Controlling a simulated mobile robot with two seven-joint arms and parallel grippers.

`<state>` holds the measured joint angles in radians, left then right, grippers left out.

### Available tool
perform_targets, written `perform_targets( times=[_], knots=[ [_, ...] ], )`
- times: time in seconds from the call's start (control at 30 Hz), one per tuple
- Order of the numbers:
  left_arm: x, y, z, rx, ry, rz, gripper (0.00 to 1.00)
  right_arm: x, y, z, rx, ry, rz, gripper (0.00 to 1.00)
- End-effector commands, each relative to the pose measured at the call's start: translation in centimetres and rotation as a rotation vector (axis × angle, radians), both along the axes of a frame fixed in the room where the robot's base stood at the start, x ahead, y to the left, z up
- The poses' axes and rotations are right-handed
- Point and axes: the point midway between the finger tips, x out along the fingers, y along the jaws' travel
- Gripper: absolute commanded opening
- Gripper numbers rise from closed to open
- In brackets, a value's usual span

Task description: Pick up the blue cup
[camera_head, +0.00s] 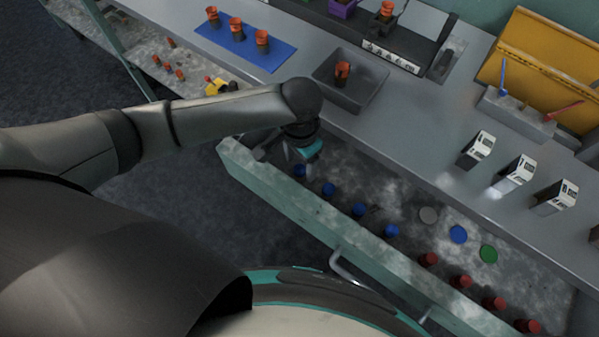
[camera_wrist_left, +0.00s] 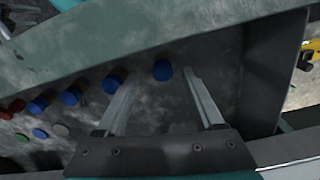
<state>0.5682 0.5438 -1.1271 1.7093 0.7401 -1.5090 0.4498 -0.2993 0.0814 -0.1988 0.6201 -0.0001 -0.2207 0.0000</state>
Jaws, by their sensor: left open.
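Several blue cups (camera_head: 328,189) stand in a row in an open drawer (camera_head: 270,194), along its front wall. The end blue cup (camera_head: 299,170) is the one nearest my left gripper (camera_head: 293,152), which reaches down into the drawer's left end. In the left wrist view, my left gripper (camera_wrist_left: 160,76) is open and empty. The end blue cup (camera_wrist_left: 162,70) appears between its two fingertips; I cannot tell how far below them it is. The neighbouring blue cup (camera_wrist_left: 111,84) shows just outside one finger. My right gripper is not in view.
The drawer also holds several red cups (camera_head: 460,281) and grey, blue and green discs (camera_head: 488,254). Its front wall and the counter edge (camera_head: 395,165) border the space. On the counter are a grey bin (camera_head: 335,96), a blue mat (camera_head: 215,40) and cartons (camera_head: 513,174).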

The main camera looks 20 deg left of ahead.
Motion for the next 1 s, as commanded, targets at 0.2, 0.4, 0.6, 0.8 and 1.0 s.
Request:
perform_targets(
  times=[0.2, 0.4, 0.6, 0.8, 1.0],
  knots=[
    [0.3, 0.3, -3.4, 0.002, 0.001, -0.001, 0.69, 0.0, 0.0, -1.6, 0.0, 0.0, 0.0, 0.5],
    [0.4, 0.2, -3.8, 0.0, -0.001, -0.002, 0.69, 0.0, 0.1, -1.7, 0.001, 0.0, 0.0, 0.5],
    [0.4, 0.2, -3.7, 0.0, -0.001, -0.002, 0.59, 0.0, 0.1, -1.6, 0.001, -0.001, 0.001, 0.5],
    [0.3, 0.2, -3.7, 0.001, -0.001, -0.001, 0.37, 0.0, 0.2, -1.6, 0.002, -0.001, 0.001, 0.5],
    [0.3, 0.2, -3.7, 0.001, -0.001, -0.001, 0.14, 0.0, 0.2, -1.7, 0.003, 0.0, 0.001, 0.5]
  ],
)
